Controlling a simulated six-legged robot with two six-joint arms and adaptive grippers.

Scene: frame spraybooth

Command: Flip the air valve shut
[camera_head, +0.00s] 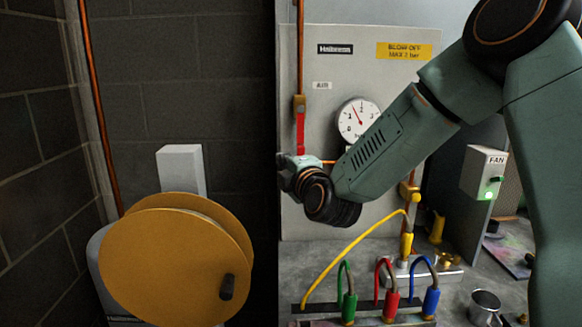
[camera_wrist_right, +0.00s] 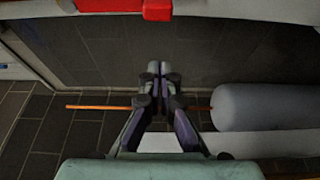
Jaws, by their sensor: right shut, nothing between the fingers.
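The air valve (camera_head: 299,103) sits on a vertical copper pipe at the left edge of the grey panel, near the "AIR" label. Its red lever (camera_head: 300,134) points straight down, in line with the pipe. My right gripper (camera_head: 284,172) is just below the lever's lower end, with its tips toward the left. In the head view I cannot tell whether it touches the lever. In the right wrist view the gripper (camera_wrist_right: 160,70) is shut and empty, its fingers together. A red bar (camera_wrist_right: 108,5), probably the lever, crosses the top of that view, apart from the fingertips. My left gripper is not in view.
A pressure gauge (camera_head: 357,119) is right of the valve, partly behind my right arm. An orange hose reel (camera_head: 165,262) stands at the lower left. Yellow, green, red and blue hoses (camera_head: 388,270) stand below. A fan switch box (camera_head: 483,170) is at the right.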

